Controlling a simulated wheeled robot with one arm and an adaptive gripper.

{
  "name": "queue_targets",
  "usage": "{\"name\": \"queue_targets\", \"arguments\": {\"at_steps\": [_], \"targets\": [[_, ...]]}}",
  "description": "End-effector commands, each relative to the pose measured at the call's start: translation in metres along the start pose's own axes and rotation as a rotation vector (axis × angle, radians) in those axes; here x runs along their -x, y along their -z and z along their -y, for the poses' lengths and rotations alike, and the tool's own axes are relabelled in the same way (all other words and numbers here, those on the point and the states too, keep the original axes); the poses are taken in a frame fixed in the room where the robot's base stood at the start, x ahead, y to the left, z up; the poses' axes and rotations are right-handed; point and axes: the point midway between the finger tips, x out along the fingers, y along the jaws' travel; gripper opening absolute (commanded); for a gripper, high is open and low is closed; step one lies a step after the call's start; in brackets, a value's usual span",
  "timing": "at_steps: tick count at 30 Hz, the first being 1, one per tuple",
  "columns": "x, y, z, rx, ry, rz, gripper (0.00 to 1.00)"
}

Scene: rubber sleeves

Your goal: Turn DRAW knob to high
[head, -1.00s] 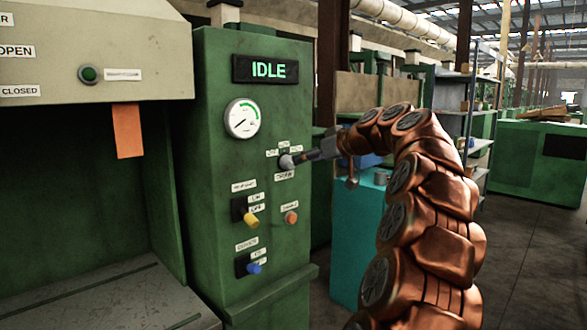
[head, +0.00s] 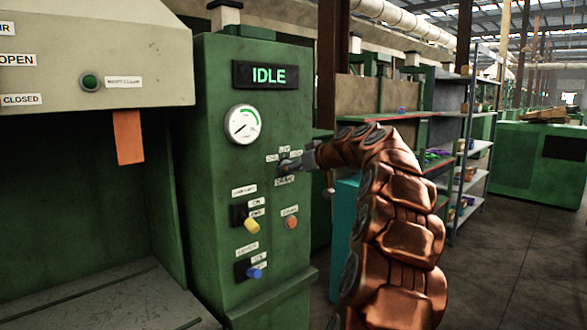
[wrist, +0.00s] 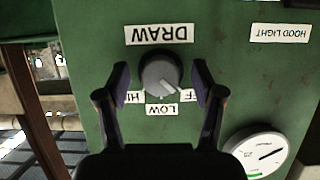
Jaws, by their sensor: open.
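The DRAW knob (wrist: 158,75) is a grey round knob on the green panel, shown upside down in the wrist view. Its pale pointer mark is at its lower right, towards the partly covered OFF label (wrist: 188,96). The LOW label (wrist: 162,110) and HIGH label (wrist: 135,97) sit around it, HIGH partly covered. My gripper (wrist: 161,74) is open, one finger on each side of the knob, with a gap visible on both sides. In the head view my gripper (head: 291,165) is at the panel and largely hides the knob.
The panel has a display (head: 266,75) reading IDLE and a dial gauge (head: 242,124) above the knob. A yellow switch (head: 251,224), an orange button (head: 291,222) and a blue switch (head: 254,273) are below. Shelves (head: 470,150) stand to the right.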

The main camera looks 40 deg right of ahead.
Motion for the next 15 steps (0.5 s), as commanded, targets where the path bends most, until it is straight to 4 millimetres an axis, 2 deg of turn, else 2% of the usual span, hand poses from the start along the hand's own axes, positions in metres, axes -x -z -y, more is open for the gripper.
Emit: {"name": "queue_targets", "arguments": {"at_steps": [2,15], "targets": [[0.0001,0.0,0.0,0.0,0.0,0.0,0.66],[0.0003,0.0001,0.0001,0.0,0.0,0.0,0.2]]}}
